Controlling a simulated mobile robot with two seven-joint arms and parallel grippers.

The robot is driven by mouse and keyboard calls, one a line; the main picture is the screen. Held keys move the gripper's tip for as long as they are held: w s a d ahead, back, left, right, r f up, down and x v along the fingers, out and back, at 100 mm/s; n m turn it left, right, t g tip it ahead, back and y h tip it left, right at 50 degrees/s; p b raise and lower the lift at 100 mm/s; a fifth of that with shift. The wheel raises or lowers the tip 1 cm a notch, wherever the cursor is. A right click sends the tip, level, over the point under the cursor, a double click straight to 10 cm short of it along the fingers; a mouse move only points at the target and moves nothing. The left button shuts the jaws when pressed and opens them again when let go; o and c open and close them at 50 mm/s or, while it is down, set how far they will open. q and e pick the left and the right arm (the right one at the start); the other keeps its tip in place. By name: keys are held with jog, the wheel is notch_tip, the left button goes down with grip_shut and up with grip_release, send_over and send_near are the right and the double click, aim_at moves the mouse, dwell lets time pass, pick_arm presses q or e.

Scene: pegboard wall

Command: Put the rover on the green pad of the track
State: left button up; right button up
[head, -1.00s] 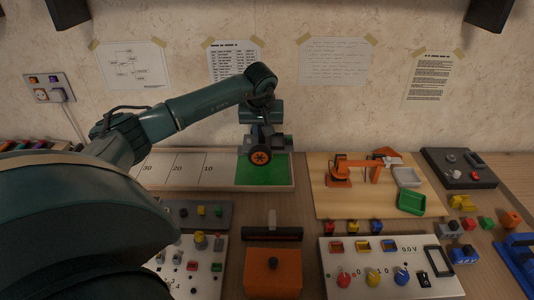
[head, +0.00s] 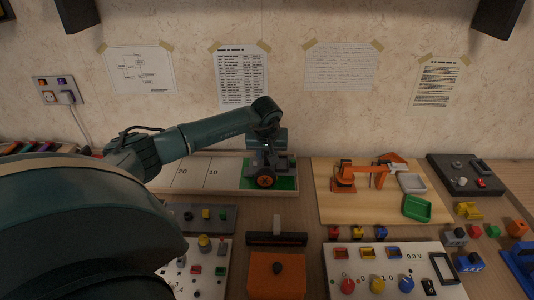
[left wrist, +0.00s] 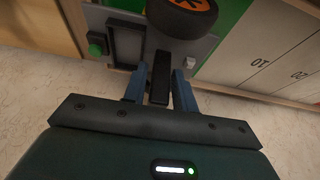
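The rover (head: 254,168) has a grey body and dark wheels with orange hubs. In the head view it is upright over the green pad (head: 287,183) at the right end of the white track (head: 222,172). Its wheel is low, near the pad's front edge; I cannot tell whether it touches. My left gripper (head: 267,147) is above it. In the left wrist view my gripper's fingers (left wrist: 159,82) stand on either side of a dark post on the rover (left wrist: 187,50) and appear shut on it. Green shows on both sides. My right gripper is not in view.
A wooden board with an orange toy arm (head: 345,177) and a green tray (head: 417,208) lies right of the track. In front are an orange box (head: 276,275), a dark bar (head: 276,239) and panels with knobs (head: 390,268). The wall stands close behind.

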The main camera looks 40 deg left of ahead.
pick_arm(q)
jog(key=shift+o, duration=1.2)
jog(key=shift+r, duration=0.15)
jog(key=v, duration=1.2)
jog(key=shift+w, duration=0.1)
